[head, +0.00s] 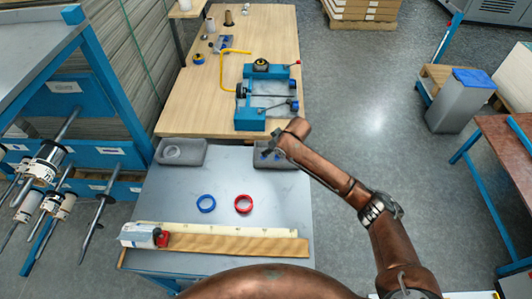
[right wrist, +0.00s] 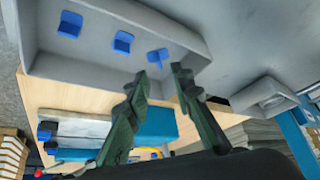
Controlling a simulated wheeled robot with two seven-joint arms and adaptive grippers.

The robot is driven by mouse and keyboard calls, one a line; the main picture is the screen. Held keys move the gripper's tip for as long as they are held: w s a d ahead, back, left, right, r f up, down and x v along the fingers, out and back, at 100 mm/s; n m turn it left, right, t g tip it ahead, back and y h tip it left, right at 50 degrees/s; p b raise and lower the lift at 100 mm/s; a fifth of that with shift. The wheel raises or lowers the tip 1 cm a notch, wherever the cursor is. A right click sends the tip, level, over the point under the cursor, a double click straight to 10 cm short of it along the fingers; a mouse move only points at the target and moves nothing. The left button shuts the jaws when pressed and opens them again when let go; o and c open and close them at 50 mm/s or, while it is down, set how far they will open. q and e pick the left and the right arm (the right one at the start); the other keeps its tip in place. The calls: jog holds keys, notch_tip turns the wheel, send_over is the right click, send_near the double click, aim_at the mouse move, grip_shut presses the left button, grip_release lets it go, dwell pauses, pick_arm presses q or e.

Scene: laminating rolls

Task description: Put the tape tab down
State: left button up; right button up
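Several small blue tabs lie in a grey tray at the back right of the grey table. In the right wrist view three of them show: one at the left (right wrist: 70,24), one in the middle (right wrist: 122,41) and one nearer the fingers (right wrist: 157,55). The tray (right wrist: 85,68) also shows in the head view (head: 294,161), partly hidden by my right arm. My right gripper (right wrist: 160,72) has its fingertips apart at the tray, with the nearest tab just beyond them and nothing seen between them. It also shows in the head view (head: 270,150). My left gripper is out of view.
A blue ring (head: 206,203) and a red ring (head: 243,203) lie on the grey table. A second grey tray (head: 181,152) sits back left. A blue machine (head: 262,100) stands behind.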

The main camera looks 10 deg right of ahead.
jog(key=p+v, duration=0.1)
jog(key=v, duration=0.6)
